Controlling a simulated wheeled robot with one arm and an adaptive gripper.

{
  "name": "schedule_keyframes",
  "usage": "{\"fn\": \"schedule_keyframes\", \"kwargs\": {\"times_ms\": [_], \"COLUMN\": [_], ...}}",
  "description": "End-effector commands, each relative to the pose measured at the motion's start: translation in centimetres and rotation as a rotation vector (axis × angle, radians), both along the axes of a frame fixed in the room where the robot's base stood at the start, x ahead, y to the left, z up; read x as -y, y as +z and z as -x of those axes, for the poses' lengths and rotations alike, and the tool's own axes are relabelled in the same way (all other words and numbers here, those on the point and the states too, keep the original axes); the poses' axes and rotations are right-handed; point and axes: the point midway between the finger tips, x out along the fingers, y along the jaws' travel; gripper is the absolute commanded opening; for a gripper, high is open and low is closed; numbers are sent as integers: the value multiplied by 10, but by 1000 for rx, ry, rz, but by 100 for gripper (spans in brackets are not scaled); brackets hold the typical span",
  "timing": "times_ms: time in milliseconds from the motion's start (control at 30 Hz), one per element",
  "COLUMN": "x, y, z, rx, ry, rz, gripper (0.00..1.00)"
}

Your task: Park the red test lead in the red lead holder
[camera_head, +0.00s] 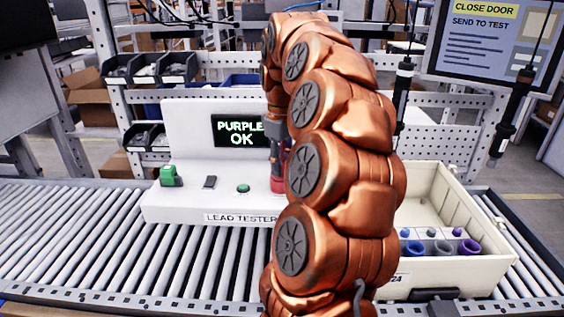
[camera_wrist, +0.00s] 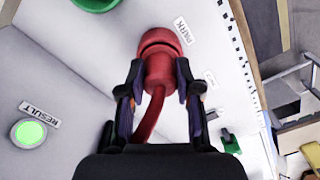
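The red test lead (camera_wrist: 158,75) has a thick red plug and a cable that curves down toward my wrist in the wrist view. My gripper (camera_wrist: 160,78) has a finger on each side of the plug and appears shut on it. The plug's far end is at a wider red ring, apparently the red lead holder (camera_wrist: 160,38), beside the PARK label on the white lead tester (camera_head: 175,135). I cannot tell how deep the plug sits in the ring. In the head view my arm hides most of this; only a red part (camera_head: 278,184) shows below the wrist.
The tester's screen (camera_head: 240,132) reads PURPLE OK. A green block (camera_head: 169,176), a black switch (camera_head: 210,182) and a lit green button (camera_head: 243,188) are on its front. A cream crate (camera_head: 455,185) with coloured cups stands right on the roller conveyor (camera_head: 60,240). A monitor (camera_head: 497,45) reads CLOSE DOOR.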

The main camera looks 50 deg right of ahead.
Motion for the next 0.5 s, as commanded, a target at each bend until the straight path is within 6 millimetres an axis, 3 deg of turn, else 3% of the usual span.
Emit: {"fn": "schedule_keyframes", "kwargs": {"times_ms": [233, 500], "x": [0, 0], "y": [0, 0], "z": [0, 0], "rx": [0, 0], "ry": [0, 1], "rz": [0, 0], "gripper": [61, 61]}}
